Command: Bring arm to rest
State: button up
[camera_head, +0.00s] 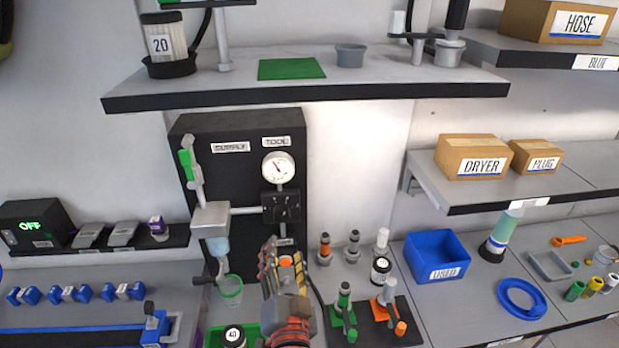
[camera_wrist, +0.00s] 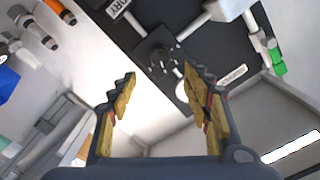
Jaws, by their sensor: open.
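My gripper (camera_head: 283,258) is raised in front of the black proportioner panel, at the lower middle of the head view. In the wrist view my gripper (camera_wrist: 158,80) has its two yellow-padded fingers spread wide apart with nothing between them. The black panel (camera_head: 240,175) carries a round gauge (camera_head: 278,168), a black valve block (camera_head: 281,207), and SUPPLY and TOOL labels. The valve block also shows beyond the fingers in the wrist view (camera_wrist: 160,62). Whether my gripper touches anything on the panel cannot be told, but no contact shows.
A green cup (camera_head: 230,290) stands left of my gripper, with a jar marked 40 (camera_head: 234,337) in front. Green and orange-tipped tools (camera_head: 344,305) stand close on the right. A blue bin (camera_head: 437,257) is farther right. A shelf (camera_head: 310,92) overhangs the panel.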

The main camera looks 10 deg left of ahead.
jog(key=s+a+f+n+g+y, duration=0.1)
jog(key=s+a+f+n+g, duration=0.1)
jog(key=s+f+n+g, duration=0.3)
jog(key=s+a+f+n+g+y, duration=0.2)
jog(key=s+a+f+n+g, duration=0.1)
jog(key=s+f+g, duration=0.4)
jog(key=s+d+r+m+h, duration=0.1)
jog(key=d+r, duration=0.3)
jog(key=d, duration=0.7)
jog(key=s+d+r+m+h, duration=0.1)
jog(key=s+d+r+h, duration=0.1)
jog(key=d, duration=1)
jog(key=s+d+r+m+h, duration=0.1)
jog(key=d+r+h, duration=0.3)
jog(key=d, duration=0.8)
notch_tip(320, 180, up, 2)
jog(key=shift+s+r, duration=0.15)
jog(key=shift+s, duration=0.1)
